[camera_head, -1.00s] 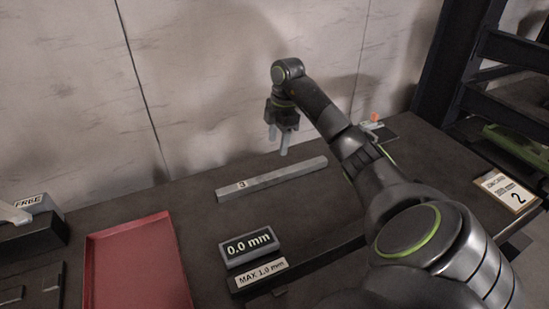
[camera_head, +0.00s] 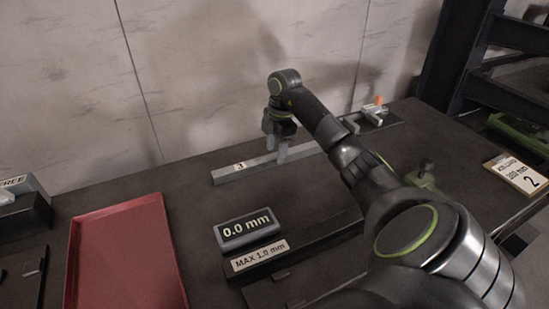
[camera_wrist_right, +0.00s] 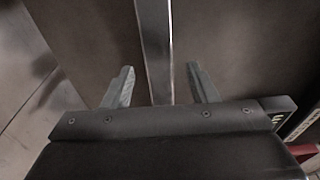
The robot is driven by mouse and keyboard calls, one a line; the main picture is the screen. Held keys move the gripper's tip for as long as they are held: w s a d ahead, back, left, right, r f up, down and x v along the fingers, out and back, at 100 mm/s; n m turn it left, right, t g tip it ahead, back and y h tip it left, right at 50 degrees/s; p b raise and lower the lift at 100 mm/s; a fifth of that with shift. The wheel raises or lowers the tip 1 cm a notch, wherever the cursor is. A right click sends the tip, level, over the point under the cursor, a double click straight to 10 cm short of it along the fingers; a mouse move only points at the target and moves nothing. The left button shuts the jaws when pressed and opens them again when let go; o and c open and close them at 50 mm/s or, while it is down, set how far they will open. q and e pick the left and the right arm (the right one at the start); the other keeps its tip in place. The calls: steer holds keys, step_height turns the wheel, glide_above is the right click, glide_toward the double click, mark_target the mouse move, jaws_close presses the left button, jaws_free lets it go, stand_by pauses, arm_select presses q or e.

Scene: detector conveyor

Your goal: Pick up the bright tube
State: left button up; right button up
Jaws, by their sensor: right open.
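A long, square, light-grey metal tube (camera_head: 232,175) with a label reading 3 lies on the dark table near the wall. It looks like the bright tube. In the right wrist view the tube (camera_wrist_right: 155,40) runs lengthwise between the finger lines, its edges shiny. My right gripper (camera_head: 274,148) is open and empty, pointing down over the tube's middle part. In the wrist view its two fingers (camera_wrist_right: 160,86) stand apart, one on each side of the tube. I cannot tell how high the fingertips are above the table. My left gripper is not in view.
A red tray (camera_head: 125,255) lies at the front left. A 0.0 mm display (camera_head: 247,230) and a MAX 1.0 mm sign (camera_head: 260,255) stand in front of the tube. A fixture with an orange tip (camera_head: 376,111) is behind my right arm. A sign numbered 2 (camera_head: 516,174) is at right.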

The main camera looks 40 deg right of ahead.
steer(key=shift+a+f, duration=0.1)
steer(key=shift+f, duration=0.75)
jaws_close()
steer(key=shift+w+r, duration=0.1)
steer(key=shift+r, duration=0.05)
